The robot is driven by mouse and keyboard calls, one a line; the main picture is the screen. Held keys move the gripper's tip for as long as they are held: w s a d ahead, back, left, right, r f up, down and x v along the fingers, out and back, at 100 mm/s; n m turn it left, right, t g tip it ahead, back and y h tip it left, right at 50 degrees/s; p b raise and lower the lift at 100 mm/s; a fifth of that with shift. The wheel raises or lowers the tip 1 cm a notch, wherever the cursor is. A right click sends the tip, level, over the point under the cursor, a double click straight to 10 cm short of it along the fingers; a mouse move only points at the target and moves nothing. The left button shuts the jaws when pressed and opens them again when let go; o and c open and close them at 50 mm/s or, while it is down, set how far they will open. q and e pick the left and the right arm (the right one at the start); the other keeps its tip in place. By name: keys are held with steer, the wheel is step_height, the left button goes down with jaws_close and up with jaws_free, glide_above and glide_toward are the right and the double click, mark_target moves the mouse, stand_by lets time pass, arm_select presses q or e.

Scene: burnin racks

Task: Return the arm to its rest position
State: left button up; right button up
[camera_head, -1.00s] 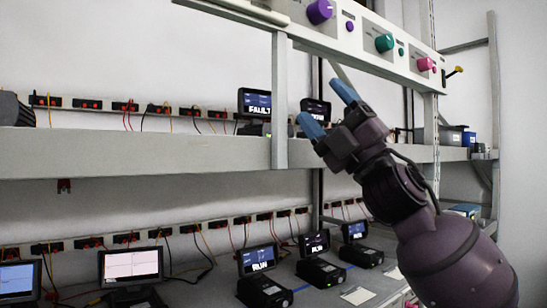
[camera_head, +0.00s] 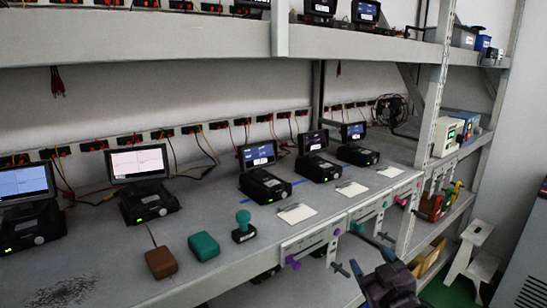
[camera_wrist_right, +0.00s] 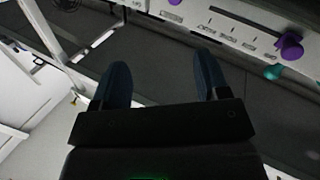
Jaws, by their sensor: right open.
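My right gripper (camera_head: 348,250) is at the lower right of the head view, in front of the bench's front edge, with its dark arm below it. Its two blue fingers are apart and hold nothing. They also show apart in the right wrist view (camera_wrist_right: 163,68), with a grey panel and a purple knob (camera_wrist_right: 291,46) beyond them. The rest of the right arm is mostly out of the picture. My left gripper is not in view.
The bench (camera_head: 215,225) carries several black units with screens, a brown block (camera_head: 161,262), a teal block (camera_head: 203,246) and a teal-knobbed piece (camera_head: 243,227). A knobbed front rail (camera_head: 315,240) is close to the gripper. A rack post (camera_head: 425,160) and white step stool (camera_head: 472,258) are right.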

steer(key=s+d+f+m+g+h, duration=0.2)
steer(key=s+d+f+g, duration=0.1)
steer(key=s+f, duration=1)
steer(key=s+d+f+m+g+h, duration=0.1)
steer(key=s+d+f+m+g, duration=0.2)
steer(key=s+f, duration=1)
steer(key=shift+s+f+g+h, duration=0.15)
steer(key=shift+g+h, duration=0.15)
steer(key=shift+h, duration=0.1)
